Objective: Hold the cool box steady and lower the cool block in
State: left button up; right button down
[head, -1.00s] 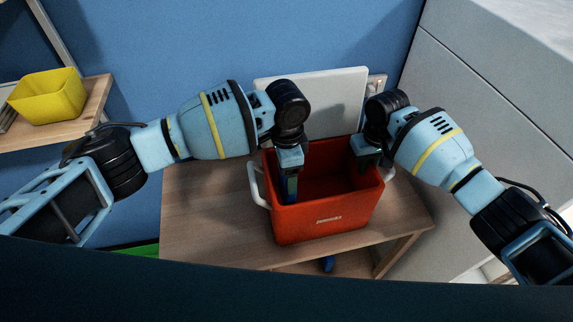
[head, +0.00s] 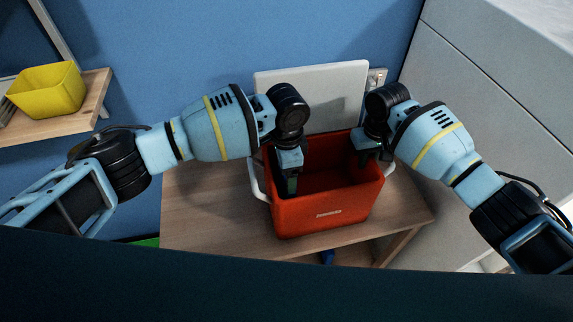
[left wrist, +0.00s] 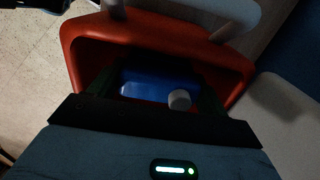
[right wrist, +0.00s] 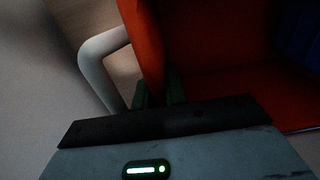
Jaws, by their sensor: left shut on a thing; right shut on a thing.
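The red cool box (head: 330,212) stands upright on the wooden table, with white handles at its sides. My left gripper (head: 290,184) reaches down inside the box near its left wall. It is shut on the blue cool block (left wrist: 150,88), which has a white cap and shows between the fingers in the left wrist view. In the head view the front wall hides the block. Whether the block touches the floor of the box cannot be told. My right gripper (right wrist: 158,92) is shut on the box's right wall, one finger on each side of the rim.
The wooden table (head: 205,205) is clear left of the box. A white panel (head: 325,95) stands behind it against the blue wall. A grey cabinet-like surface (head: 470,110) rises at the right. A yellow bin (head: 48,92) sits on a shelf at the far left.

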pick_arm(q)
jog(key=shift+f, duration=0.15)
dwell(0.3)
jog(key=shift+f, duration=0.95)
jog(key=shift+f, duration=0.55)
jog(key=o, duration=1.8)
notch_tip(320, 180, up, 12)
jog(key=shift+r, duration=6)
